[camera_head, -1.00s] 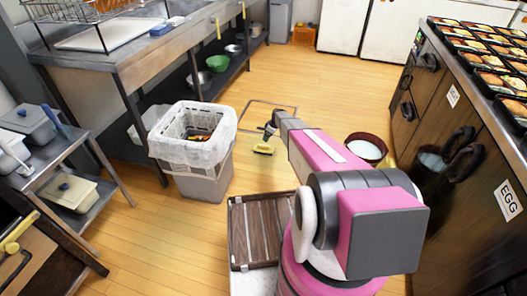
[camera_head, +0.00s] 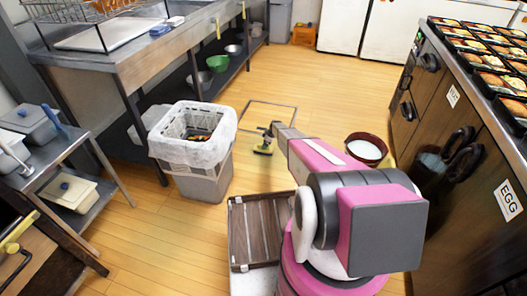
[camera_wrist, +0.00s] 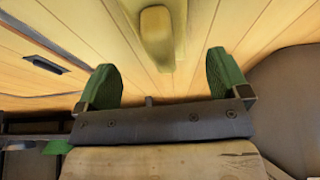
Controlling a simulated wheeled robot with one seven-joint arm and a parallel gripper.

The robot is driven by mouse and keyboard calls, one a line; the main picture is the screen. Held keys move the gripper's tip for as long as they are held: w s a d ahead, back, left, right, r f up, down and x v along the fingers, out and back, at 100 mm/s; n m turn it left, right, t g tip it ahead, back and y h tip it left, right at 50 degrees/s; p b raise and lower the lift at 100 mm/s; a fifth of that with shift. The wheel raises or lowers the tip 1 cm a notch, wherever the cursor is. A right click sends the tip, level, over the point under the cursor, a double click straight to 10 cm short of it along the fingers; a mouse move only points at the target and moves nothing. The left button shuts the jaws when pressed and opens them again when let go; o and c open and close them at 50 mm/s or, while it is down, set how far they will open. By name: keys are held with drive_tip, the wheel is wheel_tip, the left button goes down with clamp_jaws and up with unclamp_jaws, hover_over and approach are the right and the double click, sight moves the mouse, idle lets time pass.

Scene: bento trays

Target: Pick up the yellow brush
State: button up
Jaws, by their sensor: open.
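The yellow brush (camera_head: 263,151) is on the wooden floor, right of the waste bin, small and partly covered by my gripper (camera_head: 267,141) in the head view. From these views I cannot tell the exact height of the fingers above the brush.
A lined waste bin (camera_head: 203,180) stands left of the brush. A dark red bucket (camera_head: 367,139) stands to the right. A brown slatted tray (camera_head: 246,200) is beside my base. A steel counter (camera_head: 150,45) and a cabinet (camera_head: 425,95) flank the open floor.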

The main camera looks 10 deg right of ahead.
drive_tip(key=x, duration=0.4)
drive_tip(key=shift+s+a+f, duration=0.1)
drive_tip(key=shift+f, duration=0.3)
drive_tip(key=c, duration=1.1)
drive_tip(key=shift+r, duration=0.5)
wheel_tip(320, 180, up, 4)
drive_tip(key=shift+s+f, duration=0.1)
drive_tip(key=shift+f, duration=0.05)
drive_tip(key=s+a+r, duration=0.2)
drive_tip(key=a, duration=0.1)
drive_tip(key=s+a+r, duration=0.2)
drive_tip(key=a, duration=0.1)
drive_tip(key=s+a+r, duration=0.2)
drive_tip(key=a, duration=0.2)
drive_tip(key=shift+r, duration=0.2)
